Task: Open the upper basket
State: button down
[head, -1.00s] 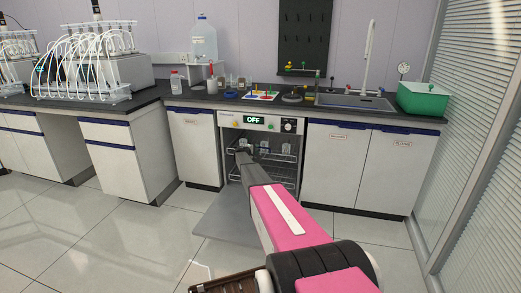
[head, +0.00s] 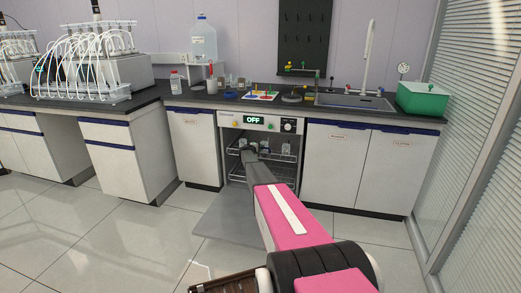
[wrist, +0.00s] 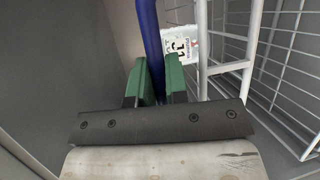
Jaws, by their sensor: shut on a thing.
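The washer (head: 262,122) under the counter has its door (head: 228,218) folded down and its display reads OFF. The upper basket (head: 284,156) is a wire rack with glassware in it, at the top of the opening. In the wrist view, its white wires (wrist: 205,45) stand to the right of my fingers. A blue bar (wrist: 150,35) runs between my green fingertips, and my gripper (wrist: 158,80) is shut on it. It looks like the basket's handle. In the head view, my arm hides part of the basket and the grip.
The lower basket (head: 284,177) sits below in the washer. The open door lies low over the floor in front. Cabinets (head: 195,148) flank the washer on both sides. A labelled object (wrist: 180,42) marked 31 shows in the basket.

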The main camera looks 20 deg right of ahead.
jog(key=s+a, duration=1)
jog(key=s, duration=0.5)
jog(key=s+a, duration=1.1)
jog(key=s, duration=0.5)
jog(key=shift+s+a, duration=0.15)
jog(key=shift+s, duration=0.1)
jog(key=c, duration=1.1)
grip_release()
jog(key=shift+c, duration=0.2)
jog(key=v, duration=1)
jog(key=shift+s+a, duration=0.2)
jog(key=shift+a, duration=0.15)
jog(key=shift+r, duration=0.1)
